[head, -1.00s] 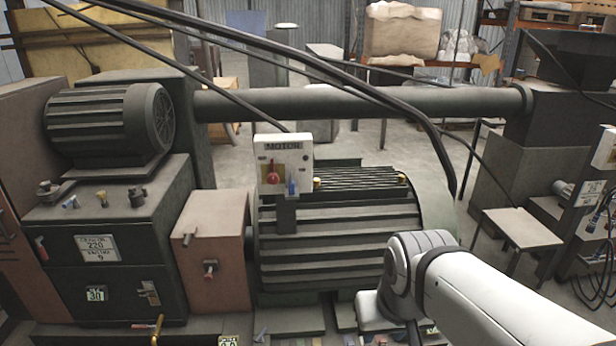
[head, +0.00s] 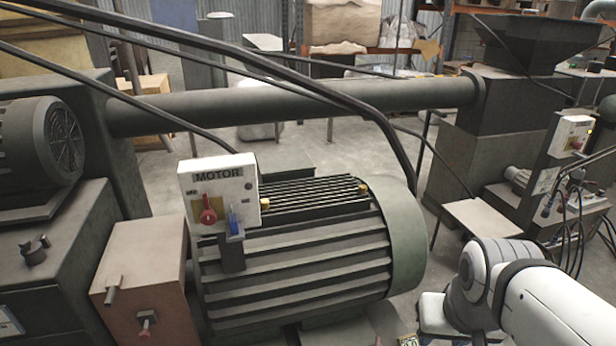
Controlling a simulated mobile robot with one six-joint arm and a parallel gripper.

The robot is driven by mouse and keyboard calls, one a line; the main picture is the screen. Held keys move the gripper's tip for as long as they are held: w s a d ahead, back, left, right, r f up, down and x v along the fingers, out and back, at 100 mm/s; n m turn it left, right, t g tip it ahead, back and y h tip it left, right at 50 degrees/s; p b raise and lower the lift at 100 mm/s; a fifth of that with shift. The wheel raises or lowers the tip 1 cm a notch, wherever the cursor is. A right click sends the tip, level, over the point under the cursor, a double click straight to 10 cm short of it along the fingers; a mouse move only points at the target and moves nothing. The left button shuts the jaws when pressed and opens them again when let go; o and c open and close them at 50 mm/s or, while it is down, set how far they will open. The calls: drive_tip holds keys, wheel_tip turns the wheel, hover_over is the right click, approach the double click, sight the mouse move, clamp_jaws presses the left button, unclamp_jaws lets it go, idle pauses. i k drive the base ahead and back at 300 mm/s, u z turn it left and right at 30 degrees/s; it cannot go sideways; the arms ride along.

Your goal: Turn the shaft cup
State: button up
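I cannot single out a shaft cup in the head view. A large ribbed dark green motor (head: 310,255) fills the middle. A rust-brown box (head: 145,270) with small knobs on its front joins its left end. A white panel marked MOTOR (head: 219,190), with a red knob (head: 208,214) and a blue switch (head: 234,219), stands at the motor's left. My white arm reaches in at the lower right, beside the motor's right end. My gripper does not show; it is out of the picture or hidden behind the arm.
A thick dark pipe (head: 300,105) runs across behind the motor to a hopper machine (head: 510,110). Black cables hang in front of the pipe. A small table (head: 490,222) and a second control panel (head: 571,137) stand at the right. Bare floor shows behind the pipe.

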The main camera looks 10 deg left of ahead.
sight(264, 203)
drive_tip(key=u, duration=0.1)
drive_tip(key=i, duration=1)
drive_tip(key=u, duration=0.7)
